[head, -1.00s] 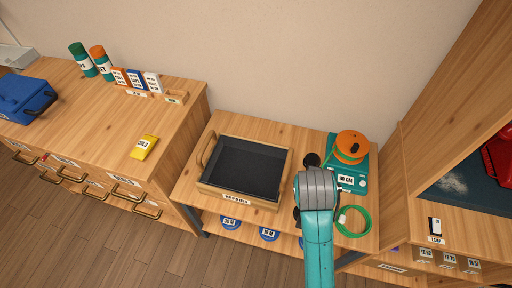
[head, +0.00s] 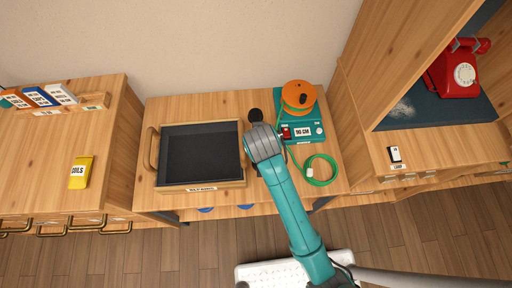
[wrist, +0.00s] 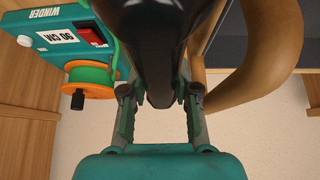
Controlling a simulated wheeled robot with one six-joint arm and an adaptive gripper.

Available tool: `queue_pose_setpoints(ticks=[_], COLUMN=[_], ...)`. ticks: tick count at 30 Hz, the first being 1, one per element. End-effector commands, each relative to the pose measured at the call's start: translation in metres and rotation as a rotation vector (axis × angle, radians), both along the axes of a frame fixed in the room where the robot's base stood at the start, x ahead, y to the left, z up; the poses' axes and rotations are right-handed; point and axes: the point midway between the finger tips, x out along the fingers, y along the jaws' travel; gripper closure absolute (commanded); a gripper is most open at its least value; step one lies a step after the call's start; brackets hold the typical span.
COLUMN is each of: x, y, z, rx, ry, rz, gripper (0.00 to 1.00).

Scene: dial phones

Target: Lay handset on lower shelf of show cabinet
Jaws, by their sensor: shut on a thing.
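My gripper (wrist: 160,92) is shut on a black handset (wrist: 165,45), seen close up between the two fingers in the wrist view. In the head view one round black end of the handset (head: 255,115) shows just beyond my wrist, above the bench between the tray and the winder; my wrist hides most of the rest. The show cabinet (head: 355,110) stands at the right. A red dial telephone (head: 460,72) sits on its dark blue shelf surface (head: 425,115), which has a pale worn patch. I cannot tell whether this is the lower shelf.
A teal winder (head: 312,131) with an orange spool (head: 299,96) and green cord (head: 322,170) stands right of my gripper. A black-lined wooden tray (head: 216,184) is at left. The cabinet's upright side panel rises between bench and shelf. A small card (head: 394,153) stands on its front ledge.

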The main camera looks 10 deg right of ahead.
Motion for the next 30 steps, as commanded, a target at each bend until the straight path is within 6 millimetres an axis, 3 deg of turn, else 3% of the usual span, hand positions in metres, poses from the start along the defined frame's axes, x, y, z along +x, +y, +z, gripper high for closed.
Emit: queue_pose_setpoints(ticks=[3,9,16,24,30], x=[-0.001,0.000,0.000,0.000,0.000], y=[0.000,0.000,0.000,0.000,0.000], z=[-0.028,-0.058,-0.071,-0.102,-0.103], rx=[-0.002,-0.001,-0.001,-0.001,0.000], ry=[0.003,0.000,0.000,0.000,-0.002], rz=[0.001,-0.001,0.000,-0.001,0.000], gripper=[1.00,1.00,1.00,1.00,1.00])
